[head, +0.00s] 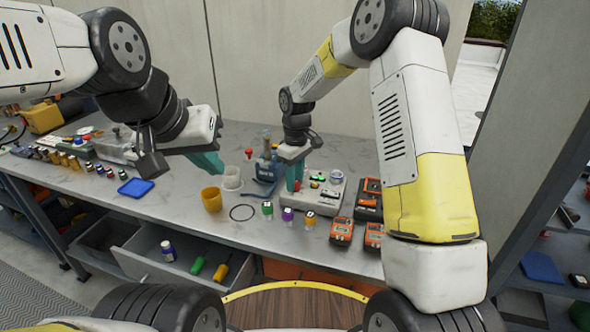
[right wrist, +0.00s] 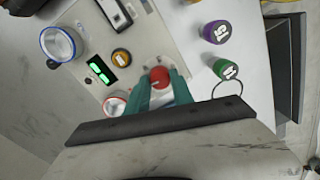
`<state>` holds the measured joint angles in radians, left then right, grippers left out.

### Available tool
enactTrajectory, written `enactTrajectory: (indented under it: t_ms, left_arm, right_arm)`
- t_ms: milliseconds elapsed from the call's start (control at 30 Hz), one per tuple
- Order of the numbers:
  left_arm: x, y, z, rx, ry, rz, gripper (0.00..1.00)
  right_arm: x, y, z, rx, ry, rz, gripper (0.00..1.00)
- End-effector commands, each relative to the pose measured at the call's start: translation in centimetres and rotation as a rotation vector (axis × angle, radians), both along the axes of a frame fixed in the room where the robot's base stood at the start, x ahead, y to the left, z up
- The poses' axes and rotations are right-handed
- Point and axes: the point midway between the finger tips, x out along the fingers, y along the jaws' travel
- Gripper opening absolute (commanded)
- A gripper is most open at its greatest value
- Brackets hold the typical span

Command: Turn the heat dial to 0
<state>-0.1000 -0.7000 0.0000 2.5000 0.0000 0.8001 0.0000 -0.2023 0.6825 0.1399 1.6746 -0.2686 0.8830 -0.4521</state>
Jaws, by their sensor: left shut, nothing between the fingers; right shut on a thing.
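The pale grey device (head: 325,205) stands on the worktop, with a small green display, a few knobs and a glass dish on it. In the right wrist view its face shows the lit green display (right wrist: 97,72), whose digits I cannot read clearly. A round red dial (right wrist: 160,76) sits between the teal fingertips of my right gripper (right wrist: 158,88), which is shut on it. My left gripper (head: 212,165) is shut and empty above the worktop, left of the device.
Purple-capped (head: 287,215) and green-capped (head: 267,209) vials stand in front of the device. Orange meters (head: 342,231) lie to its right. An open drawer (head: 150,262) juts out in front.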

Motion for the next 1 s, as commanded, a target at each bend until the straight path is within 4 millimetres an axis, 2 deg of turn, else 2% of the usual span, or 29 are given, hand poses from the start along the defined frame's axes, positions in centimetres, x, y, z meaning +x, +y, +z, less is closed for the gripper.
enactTrajectory:
  t_ms: [300, 833, 867, 933, 967, 1000]
  left_arm:
    - [0.0, 0.0, 0.0, 0.0, 0.0, 0.0, 0.0]
    - [0.0, 0.0, 0.0, 0.0, 0.0, 0.0, 0.0]
    - [0.0, 0.0, 0.0, 0.0, 0.0, 0.0, 0.0]
    - [0.0, 0.0, 0.0, 0.0, 0.0, 0.0, 0.0]
    - [0.0, 0.0, 0.0, 0.0, 0.0, 0.0, 0.0]
    - [0.0, 0.0, 0.0, 0.0, 0.0, 0.0, 0.0]
  right_arm:
    - [0.13, 0.02, 0.14, 0.001, -0.005, 0.116, 0.0]
    - [0.13, 0.05, 0.15, 0.001, -0.005, 0.137, 0.0]
    - [0.13, 0.05, 0.15, 0.001, -0.005, 0.137, 0.32]
    - [0.11, 0.04, 0.14, 0.001, -0.004, 0.137, 0.46]
    - [0.1, 0.04, 0.12, 0.001, -0.004, 0.137, 0.5]
    - [0.08, 0.04, 0.11, 0.001, -0.003, 0.137, 0.5]
